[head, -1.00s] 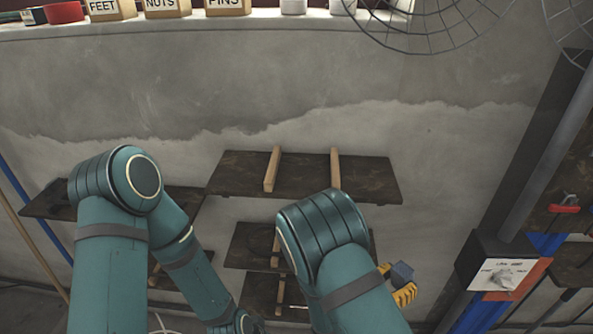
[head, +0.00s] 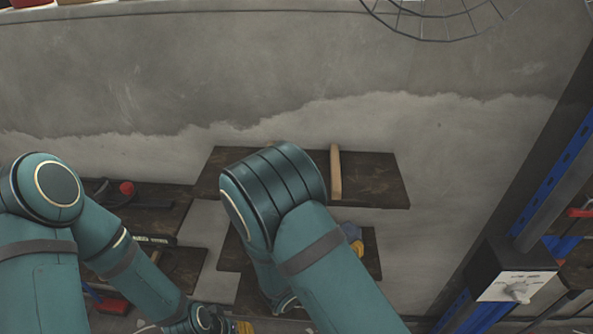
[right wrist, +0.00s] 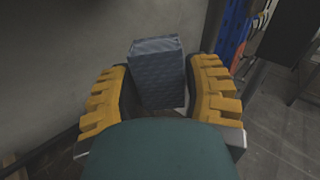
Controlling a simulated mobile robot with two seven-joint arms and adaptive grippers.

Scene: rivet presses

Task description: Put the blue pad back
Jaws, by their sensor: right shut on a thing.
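The blue pad (right wrist: 158,75) is a blue-grey block with a patterned face. In the right wrist view it stands between the two yellow ribbed fingers of my right gripper (right wrist: 160,98), which is shut on it. In the head view the blue pad (head: 350,229) shows small above the yellow fingers, in front of the middle shelf (head: 371,262). My right arm hides part of the gripper and shelf. Only a yellow bit of my left gripper (head: 245,327) shows at the bottom edge; its jaws cannot be made out.
A dark upper shelf (head: 385,185) with a wooden bar (head: 336,172) is on the grey wall. Left shelves hold a red-ended tool (head: 127,188) and other tools. A blue-and-black post with a switch box (head: 516,286) stands right. Bare wall lies between shelves and post.

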